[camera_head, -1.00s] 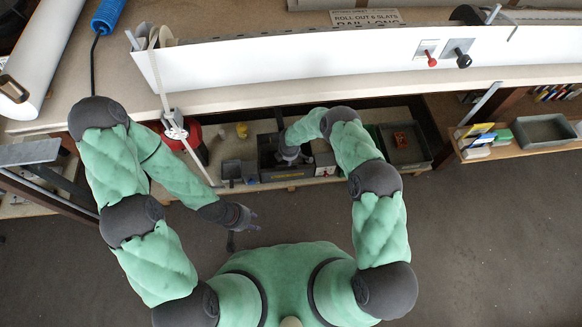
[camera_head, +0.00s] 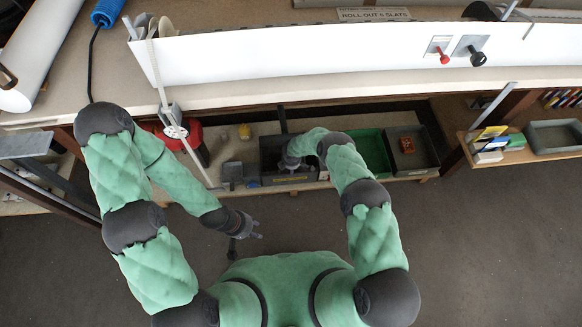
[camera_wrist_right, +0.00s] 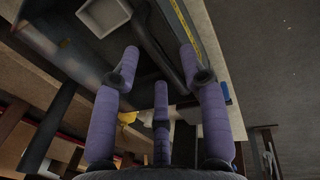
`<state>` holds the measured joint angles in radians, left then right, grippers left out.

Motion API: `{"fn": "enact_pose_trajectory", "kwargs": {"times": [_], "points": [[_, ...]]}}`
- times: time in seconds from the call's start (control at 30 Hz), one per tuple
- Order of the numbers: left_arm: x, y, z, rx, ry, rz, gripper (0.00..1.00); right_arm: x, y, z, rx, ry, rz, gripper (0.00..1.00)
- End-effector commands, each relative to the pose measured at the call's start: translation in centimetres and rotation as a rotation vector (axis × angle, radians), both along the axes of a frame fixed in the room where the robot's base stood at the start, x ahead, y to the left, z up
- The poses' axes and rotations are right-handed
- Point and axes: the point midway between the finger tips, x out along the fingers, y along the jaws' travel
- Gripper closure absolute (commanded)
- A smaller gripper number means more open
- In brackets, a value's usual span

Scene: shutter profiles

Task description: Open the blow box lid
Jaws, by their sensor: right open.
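The blow box looks like a dark grey box (camera_head: 270,178) with a yellow label on its front edge, on the low shelf under the bench in the head view. I cannot tell how its lid stands. My right gripper (camera_head: 290,163) is over the box, partly hidden by its own arm. In the right wrist view its purple fingers (camera_wrist_right: 160,85) are spread, with nothing held between them. A dark curved bar (camera_wrist_right: 155,40) and a yellow-marked edge lie close past the fingertips. My left gripper (camera_head: 258,229) hangs over the floor, its fingers apart and empty.
Right of the box are a green bin (camera_head: 371,155) and a grey bin (camera_head: 418,160) with an orange item. The white bench profile (camera_head: 310,62) runs above. The floor (camera_head: 480,240) is clear.

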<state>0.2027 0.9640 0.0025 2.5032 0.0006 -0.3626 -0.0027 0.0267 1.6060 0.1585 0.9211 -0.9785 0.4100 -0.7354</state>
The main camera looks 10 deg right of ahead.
Motion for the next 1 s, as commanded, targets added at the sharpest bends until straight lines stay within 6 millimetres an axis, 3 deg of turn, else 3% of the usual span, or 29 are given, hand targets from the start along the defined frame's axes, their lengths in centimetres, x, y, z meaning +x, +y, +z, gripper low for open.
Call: {"fn": "enact_pose_trajectory", "kwargs": {"times": [0.23, 0.37, 0.4, 0.67, 0.77, 1.0], "points": [[0.0, 0.0, 0.0, 0.000, 0.000, 0.000, 0.60, 0.0, 0.0, 0.0, 0.000, 0.000, -0.001, 0.59], [0.0, 0.0, 0.0, 0.000, 0.000, 0.000, 0.60, 0.0, 0.0, 0.0, 0.000, 0.000, -0.001, 0.96], [0.0, 0.0, 0.0, 0.000, 0.000, 0.000, 0.60, 0.0, 0.0, 0.0, 0.000, 0.000, -0.001, 1.00], [0.0, 0.0, 0.0, 0.000, 0.000, 0.000, 0.60, 0.3, 0.0, 0.6, 0.000, -0.002, -0.001, 1.00], [0.0, 0.0, 0.0, 0.000, 0.000, 0.000, 0.60, 1.0, 0.0, 2.1, 0.000, -0.004, -0.002, 1.00], [0.0, 0.0, 0.0, 0.000, 0.000, 0.000, 0.60, 4.5, 0.0, 8.0, 0.002, -0.015, -0.004, 1.00]]}}
